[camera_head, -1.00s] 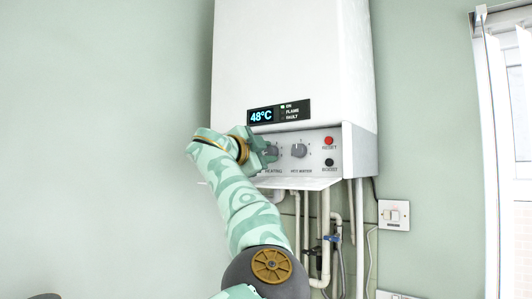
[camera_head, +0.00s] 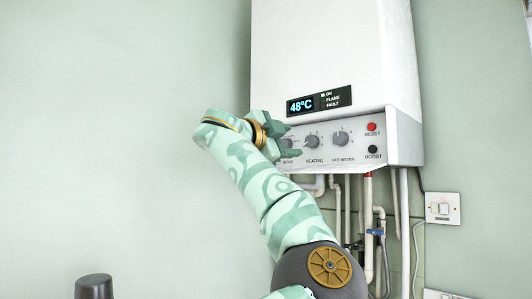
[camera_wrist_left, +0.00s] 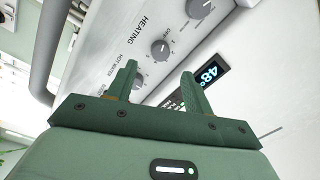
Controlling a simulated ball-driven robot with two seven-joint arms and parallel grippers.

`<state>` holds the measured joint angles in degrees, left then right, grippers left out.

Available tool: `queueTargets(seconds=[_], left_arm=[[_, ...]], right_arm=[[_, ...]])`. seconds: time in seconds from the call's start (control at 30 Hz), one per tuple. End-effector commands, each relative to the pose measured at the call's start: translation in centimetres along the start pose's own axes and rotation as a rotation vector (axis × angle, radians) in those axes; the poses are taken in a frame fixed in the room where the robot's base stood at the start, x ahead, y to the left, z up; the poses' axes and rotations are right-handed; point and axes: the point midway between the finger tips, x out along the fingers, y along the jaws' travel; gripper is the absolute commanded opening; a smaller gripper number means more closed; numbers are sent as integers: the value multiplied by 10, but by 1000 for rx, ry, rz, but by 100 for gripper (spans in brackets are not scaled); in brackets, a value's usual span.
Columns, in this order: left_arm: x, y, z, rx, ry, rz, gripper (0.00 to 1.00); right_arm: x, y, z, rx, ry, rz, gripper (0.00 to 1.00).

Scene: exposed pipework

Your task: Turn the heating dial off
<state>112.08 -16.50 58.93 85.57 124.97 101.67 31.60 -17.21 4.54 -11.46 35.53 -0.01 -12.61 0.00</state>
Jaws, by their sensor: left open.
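The heating dial (camera_head: 312,141) is a grey knob on the boiler's lower control panel, in the middle of three dials. In the left wrist view the heating dial (camera_wrist_left: 160,50) shows just beyond my fingertips, beside the HEATING label. My left gripper (camera_head: 293,141) is open and empty at the left of this dial, in front of the mode dial (camera_head: 287,143), which it partly hides. In the left wrist view my left gripper (camera_wrist_left: 158,69) has its two green fingers apart, with nothing between them. The dial's exact setting is too small to read. My right gripper is out of view.
The hot water dial (camera_head: 341,137) is to the right, then the red reset button (camera_head: 371,127) and black boost button (camera_head: 373,149). The display (camera_head: 319,101) reads 48°C. Pipes (camera_head: 367,215) run below the boiler (camera_head: 330,45). A wall switch (camera_head: 442,208) is at right.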

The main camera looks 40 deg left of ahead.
Motion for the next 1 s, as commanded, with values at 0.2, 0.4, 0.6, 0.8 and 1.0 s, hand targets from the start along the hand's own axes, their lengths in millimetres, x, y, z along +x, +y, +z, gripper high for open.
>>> queueTargets(seconds=[0.2,0.4,0.6,0.8,1.0], left_arm=[[-55,4,3,-1,-2,-3,51],[-83,2,2,0,-2,0,51],[-89,0,1,-1,-1,0,51],[-88,0,0,-1,-1,0,51],[-88,0,1,-1,-1,1,51]], right_arm=[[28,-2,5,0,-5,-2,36],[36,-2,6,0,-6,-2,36],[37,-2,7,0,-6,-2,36],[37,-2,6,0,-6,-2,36],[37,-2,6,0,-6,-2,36]])
